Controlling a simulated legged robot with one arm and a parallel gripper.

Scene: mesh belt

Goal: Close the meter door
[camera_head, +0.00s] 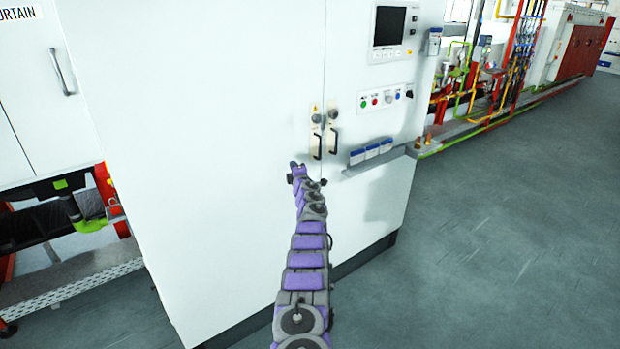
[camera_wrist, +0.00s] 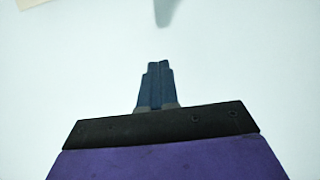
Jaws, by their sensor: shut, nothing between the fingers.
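A tall white cabinet has a broad left door panel (camera_head: 200,150) and a right panel with a screen. I cannot tell which panel is the meter door. Two dark handles, a left one (camera_head: 315,145) and a right one (camera_head: 332,141), hang side by side near the seam, each below a round lock. The panels look about flush there. My gripper (camera_head: 297,169) is just below and left of the handles, in front of the left panel. In the wrist view my gripper (camera_wrist: 158,68) is shut and empty before a plain white surface; whether it touches is unclear.
The right panel carries a screen (camera_head: 390,25), a row of buttons (camera_head: 386,99) and a shelf (camera_head: 380,160) with blue-and-white boxes. A white unit with a handle (camera_head: 62,72) stands at the left. Open grey floor (camera_head: 500,250) lies to the right.

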